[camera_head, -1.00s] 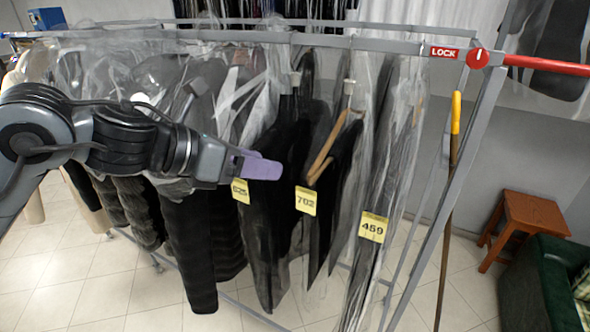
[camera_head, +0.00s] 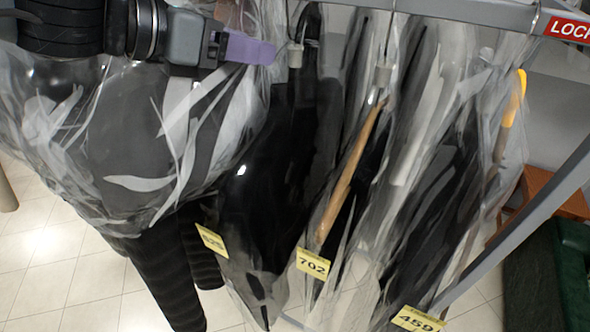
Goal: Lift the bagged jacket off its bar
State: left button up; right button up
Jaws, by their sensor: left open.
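Several bagged garments hang side by side in clear plastic; I cannot tell which one the task means. A dark bagged garment (camera_head: 275,150) hangs just right of my left gripper, with the yellow tag 702 (camera_head: 313,263) low at its right. Another bagged garment (camera_head: 440,190), with the tag 459 (camera_head: 418,319), hangs further right. The grey bar (camera_head: 480,12) runs along the top edge. My left gripper (camera_head: 250,48), with purple fingers, is open near the hanger necks, in front of the plastic. My right gripper is out of view.
A red LOCK sign (camera_head: 570,28) is on the bar's right end. A slanted grey rack post (camera_head: 530,215) and a yellow-topped pole (camera_head: 514,98) stand at right. A green chair (camera_head: 570,265) and a wooden stool (camera_head: 545,190) are behind. Tiled floor (camera_head: 50,260) shows lower left.

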aim_at(291, 52)
pick_arm(q)
jog(key=x, duration=0.3)
jog(key=shift+d+p, duration=0.1)
jog(key=shift+p, duration=0.3)
jog(key=p+x, duration=0.1)
jog(key=x, duration=0.1)
jog(key=p+x, duration=0.2)
jog(key=x, duration=0.1)
jog(key=shift+w+a+r, duration=0.15)
jog(key=shift+w+a, duration=0.1)
jog(key=shift+w, duration=0.1)
jog(key=shift+w+d+f, duration=0.15)
jog(key=shift+d+f, duration=0.05)
grip_shut()
jog(key=shift+r, duration=0.15)
